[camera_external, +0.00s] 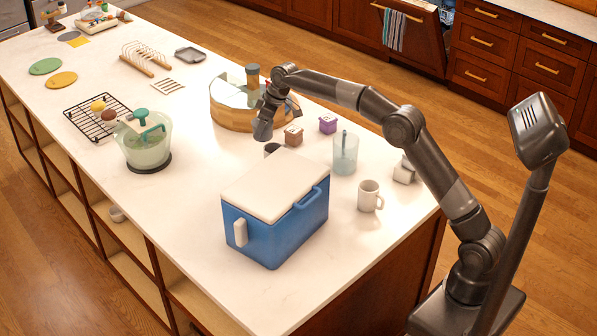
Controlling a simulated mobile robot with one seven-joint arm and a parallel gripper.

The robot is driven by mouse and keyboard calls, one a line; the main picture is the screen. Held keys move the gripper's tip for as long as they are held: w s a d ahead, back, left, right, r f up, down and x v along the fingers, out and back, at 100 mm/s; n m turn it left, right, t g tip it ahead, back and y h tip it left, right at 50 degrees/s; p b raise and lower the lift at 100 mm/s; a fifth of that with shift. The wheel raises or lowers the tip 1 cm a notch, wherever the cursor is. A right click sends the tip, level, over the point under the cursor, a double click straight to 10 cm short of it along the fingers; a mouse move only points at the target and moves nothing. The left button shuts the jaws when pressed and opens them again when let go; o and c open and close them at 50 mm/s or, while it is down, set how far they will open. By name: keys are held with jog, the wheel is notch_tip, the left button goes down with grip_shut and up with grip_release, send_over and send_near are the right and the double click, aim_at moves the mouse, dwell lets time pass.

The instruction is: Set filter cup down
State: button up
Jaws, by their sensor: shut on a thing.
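My gripper (270,108) is above the counter, in front of the round wooden-sided tray. It is shut on a small grey cup-shaped piece (263,130), which I take to be the filter cup. The piece hangs just below the fingers and looks slightly tilted. Its inside does not show, and I cannot tell whether it touches the counter. A dark round-topped vessel (271,149) stands just below it in the picture, its lower part hidden behind the blue cooler.
The blue cooler (262,232) with a white lid stands nearest. Brown (293,137) and purple (327,125) boxes, a clear jug (345,155) and a white mug (369,196) stand right. The round tray (232,117) is behind. Clear counter lies left, towards the green-lidded bowl (147,150).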

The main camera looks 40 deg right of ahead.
notch_tip(320, 180, up, 5)
jog(key=s+a+n, duration=0.2)
jog(key=s+a, duration=0.4)
jog(key=a, duration=0.2)
jog(key=s+a+r+n+g+y, duration=0.1)
jog(key=s+a+n, duration=0.1)
jog(key=s+a, duration=0.4)
jog(key=s+a+r+n, duration=0.1)
jog(key=s+a, duration=0.4)
jog(key=a, duration=0.7)
jog(key=shift+s+a+n+g+y, duration=0.1)
jog(key=shift+s+n+g+y, duration=0.3)
jog(key=s+a+n+g, duration=0.15)
jog(key=s+a, duration=0.25)
jog(key=s, duration=0.4)
jog(key=s+a+f+n, duration=0.1)
jog(key=s+a+n, duration=0.1)
jog(key=s+a, duration=0.45)
jog(key=s+a+n, duration=0.2)
jog(key=s+a, duration=0.1)
jog(key=s, duration=0.6)
jog(key=shift+d+f, duration=0.15)
jog(key=shift+f, duration=10.75)
jog(key=shift+f, duration=0.1)
